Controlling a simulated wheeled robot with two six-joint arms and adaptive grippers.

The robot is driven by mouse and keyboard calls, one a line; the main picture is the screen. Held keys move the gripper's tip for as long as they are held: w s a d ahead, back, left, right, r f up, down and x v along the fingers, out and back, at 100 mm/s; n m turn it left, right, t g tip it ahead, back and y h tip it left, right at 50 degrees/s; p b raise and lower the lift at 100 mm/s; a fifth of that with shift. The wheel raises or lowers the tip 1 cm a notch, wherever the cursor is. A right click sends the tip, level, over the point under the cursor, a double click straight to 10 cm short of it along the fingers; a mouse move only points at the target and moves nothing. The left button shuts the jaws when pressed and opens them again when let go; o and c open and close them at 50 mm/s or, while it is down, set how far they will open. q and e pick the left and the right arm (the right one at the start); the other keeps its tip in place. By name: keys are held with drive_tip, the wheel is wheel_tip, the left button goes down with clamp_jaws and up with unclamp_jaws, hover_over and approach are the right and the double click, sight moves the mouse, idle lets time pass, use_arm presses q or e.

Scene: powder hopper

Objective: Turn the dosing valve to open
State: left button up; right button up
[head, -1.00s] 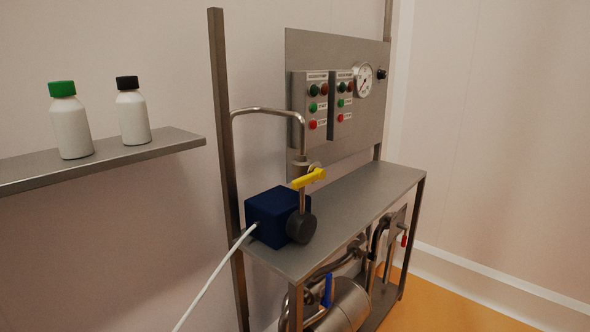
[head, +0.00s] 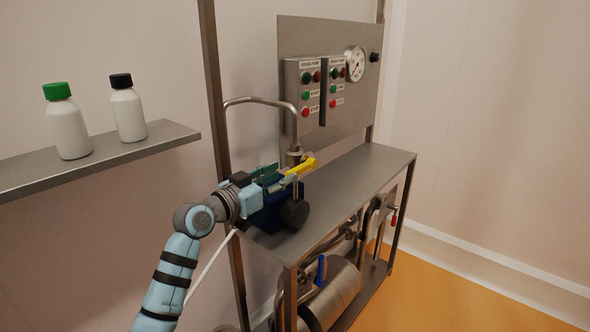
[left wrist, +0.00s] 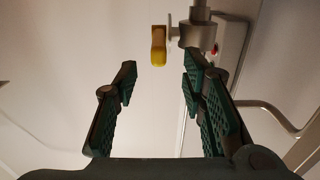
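The dosing valve's yellow handle (head: 301,166) sits below the bent steel pipe, above the metal bench, and points to the right. In the left wrist view the yellow handle (left wrist: 158,46) hangs end-on beside the steel valve body (left wrist: 197,34). My left gripper (head: 280,176) is close to the handle, just left of it, above the dark blue box. In the left wrist view my left gripper (left wrist: 159,76) is open and empty, with the handle beyond its fingertips. My right gripper is not in view.
The dark blue box (head: 262,219) with a black knob (head: 295,213) stands on the bench (head: 362,172) under my gripper. A control panel (head: 332,40) rises behind. A shelf (head: 165,139) with two white bottles is at left. The right of the bench is clear.

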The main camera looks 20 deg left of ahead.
sight(295, 168)
use_arm(q)
drive_tip(key=x, duration=0.6)
clamp_jaws()
